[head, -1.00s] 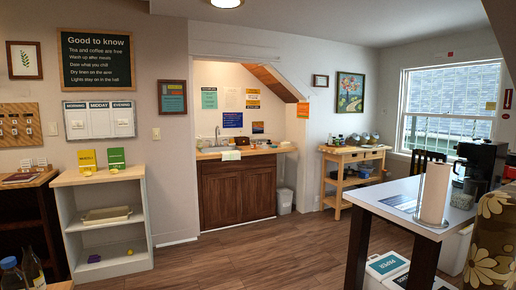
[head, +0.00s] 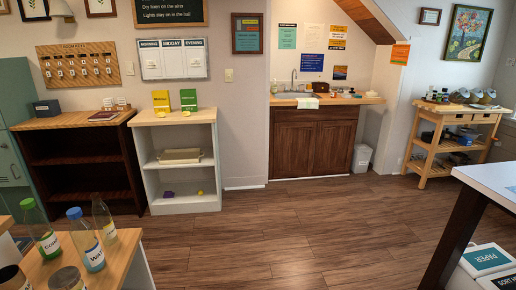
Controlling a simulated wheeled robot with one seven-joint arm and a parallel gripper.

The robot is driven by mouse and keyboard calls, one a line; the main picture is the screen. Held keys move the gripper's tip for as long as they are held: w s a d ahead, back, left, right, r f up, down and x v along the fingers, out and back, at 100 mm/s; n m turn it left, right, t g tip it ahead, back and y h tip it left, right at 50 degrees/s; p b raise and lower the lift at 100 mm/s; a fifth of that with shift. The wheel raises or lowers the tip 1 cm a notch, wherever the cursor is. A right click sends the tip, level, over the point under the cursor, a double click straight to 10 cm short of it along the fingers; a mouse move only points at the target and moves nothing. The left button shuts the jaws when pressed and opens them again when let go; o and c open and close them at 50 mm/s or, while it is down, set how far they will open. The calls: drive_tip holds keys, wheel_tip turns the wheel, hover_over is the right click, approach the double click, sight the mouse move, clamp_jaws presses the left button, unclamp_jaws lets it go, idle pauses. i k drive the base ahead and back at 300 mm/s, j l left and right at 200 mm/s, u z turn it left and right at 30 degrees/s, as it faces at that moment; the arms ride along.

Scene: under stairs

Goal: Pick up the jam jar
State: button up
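I cannot pick out the jam jar for sure. A jar with a greyish lid (head: 68,279) stands on the near wooden top at the bottom left; its contents are too unclear to tell. A dark round-topped container (head: 14,278) stands left of it, cut by the frame edge. Small jar-like items (head: 437,96) also stand on the wooden trolley at the right, too small to tell apart. My gripper is not in view.
Bottles, one green-capped (head: 42,232), one blue-capped (head: 86,243) and one clear (head: 104,220), crowd the near wooden top (head: 130,243). A white shelf (head: 181,205) and sink cabinet (head: 313,143) line the back. A white table (head: 492,180) is at right. The middle floor (head: 300,228) is clear.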

sight(334, 92)
drive_tip(key=i+j, duration=0.1)
drive_tip(key=i, duration=1.75)
drive_tip(key=i+j+z, duration=0.1)
drive_tip(key=i+z, duration=0.15)
drive_tip(key=i, duration=1.6)
drive_tip(key=i+l+z, duration=0.25)
drive_tip(key=i, duration=0.45)
drive_tip(key=i+j+z, duration=0.1)
drive_tip(key=i+z, duration=0.2)
drive_tip(key=i, duration=0.35)
drive_tip(key=i+j+z, duration=0.25)
drive_tip(key=i, duration=0.45)
